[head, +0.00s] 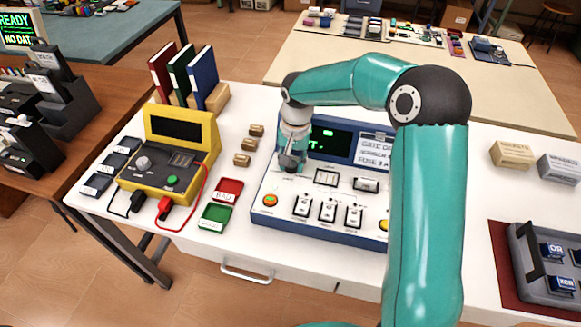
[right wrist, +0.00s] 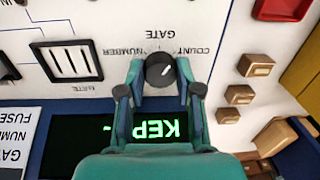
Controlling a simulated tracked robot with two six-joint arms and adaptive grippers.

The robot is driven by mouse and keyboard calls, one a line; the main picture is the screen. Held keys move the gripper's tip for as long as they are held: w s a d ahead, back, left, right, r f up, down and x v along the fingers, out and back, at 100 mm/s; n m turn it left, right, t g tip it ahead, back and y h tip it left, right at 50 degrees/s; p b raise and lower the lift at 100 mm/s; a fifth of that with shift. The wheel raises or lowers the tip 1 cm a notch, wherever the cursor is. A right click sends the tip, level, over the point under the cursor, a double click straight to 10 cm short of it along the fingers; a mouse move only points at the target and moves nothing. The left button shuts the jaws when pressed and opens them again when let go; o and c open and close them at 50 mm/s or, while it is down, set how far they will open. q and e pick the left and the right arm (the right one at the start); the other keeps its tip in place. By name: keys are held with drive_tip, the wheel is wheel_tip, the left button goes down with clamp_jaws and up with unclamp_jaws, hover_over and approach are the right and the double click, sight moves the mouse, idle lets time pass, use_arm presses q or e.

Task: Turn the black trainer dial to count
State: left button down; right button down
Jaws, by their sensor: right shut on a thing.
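The black trainer dial (right wrist: 160,70) sits on the white top of the blue-edged trainer (head: 325,237). My right gripper (right wrist: 160,74) is shut on it, one teal finger on each side. A short white mark shows on the dial's face. The labels COUNT, NUMBER and GATE, upside down in the right wrist view, stand close to the dial; I cannot tell exactly which label the mark points at. In the head view my right gripper (head: 291,160) comes down on the trainer's upper left and mostly hides the dial. My left gripper is out of view.
The trainer's dark screen (right wrist: 115,135) shows green letters, partly hidden by my gripper.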

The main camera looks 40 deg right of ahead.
sight(294, 165)
drive_tip(key=shift+m+b, duration=0.7)
drive_tip(key=shift+m, duration=0.8)
drive_tip(key=c, duration=0.8)
unclamp_jaws()
drive_tip(key=r, duration=1.2)
drive_tip(key=shift+s+d, duration=0.15)
drive_tip(key=shift+s, duration=0.15)
drive_tip(key=shift+f, duration=0.1)
